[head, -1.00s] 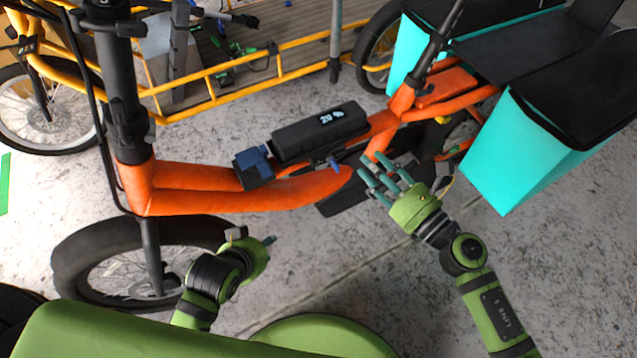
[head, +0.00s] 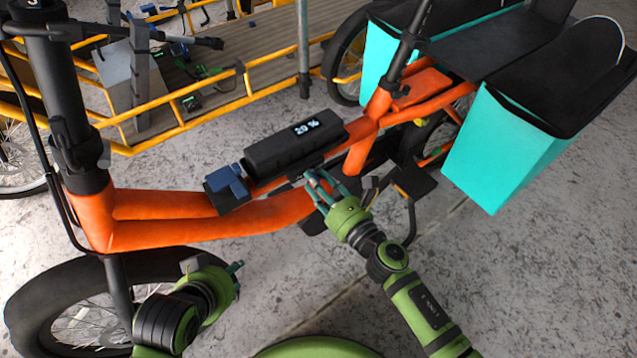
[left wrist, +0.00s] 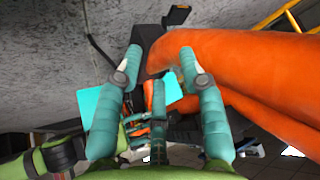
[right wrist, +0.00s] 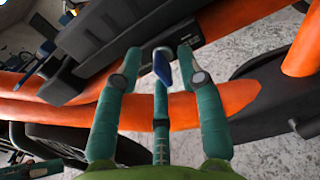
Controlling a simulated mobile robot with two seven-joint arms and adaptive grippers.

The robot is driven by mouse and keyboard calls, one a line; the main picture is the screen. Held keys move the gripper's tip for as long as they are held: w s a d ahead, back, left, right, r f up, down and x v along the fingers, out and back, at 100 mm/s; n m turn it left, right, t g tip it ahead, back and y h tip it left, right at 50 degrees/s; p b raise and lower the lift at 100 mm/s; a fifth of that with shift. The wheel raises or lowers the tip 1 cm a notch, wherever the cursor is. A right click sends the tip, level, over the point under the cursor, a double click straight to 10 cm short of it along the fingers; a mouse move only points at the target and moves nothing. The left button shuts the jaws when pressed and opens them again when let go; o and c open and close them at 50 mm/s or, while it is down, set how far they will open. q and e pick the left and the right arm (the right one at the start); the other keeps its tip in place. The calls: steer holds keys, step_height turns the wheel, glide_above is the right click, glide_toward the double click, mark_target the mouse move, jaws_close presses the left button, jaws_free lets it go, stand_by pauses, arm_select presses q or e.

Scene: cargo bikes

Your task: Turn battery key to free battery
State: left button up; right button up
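The battery also fills the upper part of the right wrist view (right wrist: 120,32). A blue key (right wrist: 162,66) sticks out from the battery's side toward me. My right gripper (head: 318,184) is at the battery's near side; in the right wrist view its spread fingers (right wrist: 158,56) stand on both sides of the key, apparently not closed on it. My left gripper (head: 237,268) is low, in front of the frame, with open, empty fingers (left wrist: 158,62).
A blue block (head: 228,187) sits on the frame at the battery's left end. Turquoise panniers (head: 497,150) hang at the right. A yellow cargo bike (head: 205,84) with tools on its deck stands behind. The front wheel (head: 60,300) is near my left arm. Grey floor is clear at right.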

jaws_close()
arm_select(q)
steer(key=shift+s, duration=0.2)
arm_select(e)
steer(key=shift+m, duration=0.4)
arm_select(q)
steer(key=s+a+f+g+p, duration=0.1)
steer(key=s+a+f+g, duration=0.1)
steer(key=s+g, duration=0.3)
steer(key=s+a+p+x, duration=0.1)
steer(key=p+x, duration=0.3)
steer(key=x, duration=0.6)
steer(key=shift+s+d+f+t+y, duration=0.2)
steer(key=shift+s+t+y, duration=0.1)
steer(key=shift+s+y, duration=0.1)
arm_select(e)
steer(key=shift+w+d+r+m, duration=0.1)
steer(key=shift+m, duration=4.2)
steer(key=shift+d+r+m, duration=0.1)
steer(key=shift+m, duration=4.2)
